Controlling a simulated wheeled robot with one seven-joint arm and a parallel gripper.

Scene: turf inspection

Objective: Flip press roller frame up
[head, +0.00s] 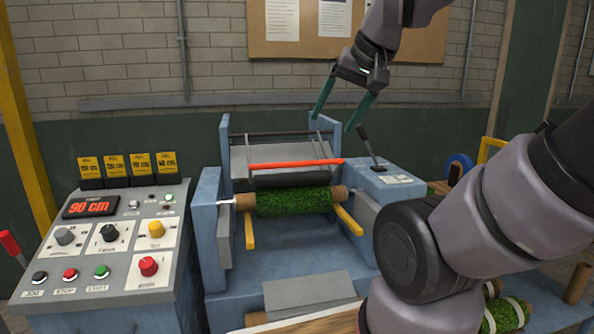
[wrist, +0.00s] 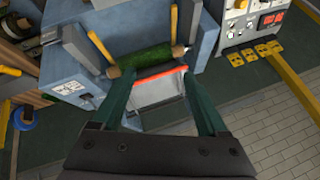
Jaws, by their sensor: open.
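My gripper (head: 334,119) is open and empty, its two green fingers pointing down above the back of the blue machine. An orange-red bar (head: 297,163) runs across the machine behind the green turf roll (head: 293,201), with a grey panel (head: 290,153) behind it; these look like the press roller frame, but I cannot tell for sure. In the wrist view, the bar (wrist: 160,72) and panel (wrist: 158,95) lie between my fingers (wrist: 155,82), which appear apart from them. The turf roll (wrist: 145,60) sits just beyond the bar.
A control panel (head: 118,233) reading 90 cm stands left. A black lever (head: 370,148) rises from the machine's right housing, close to my gripper. Yellow arms (head: 348,220) stick out at the front. A brick wall (head: 110,50) and board stand behind.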

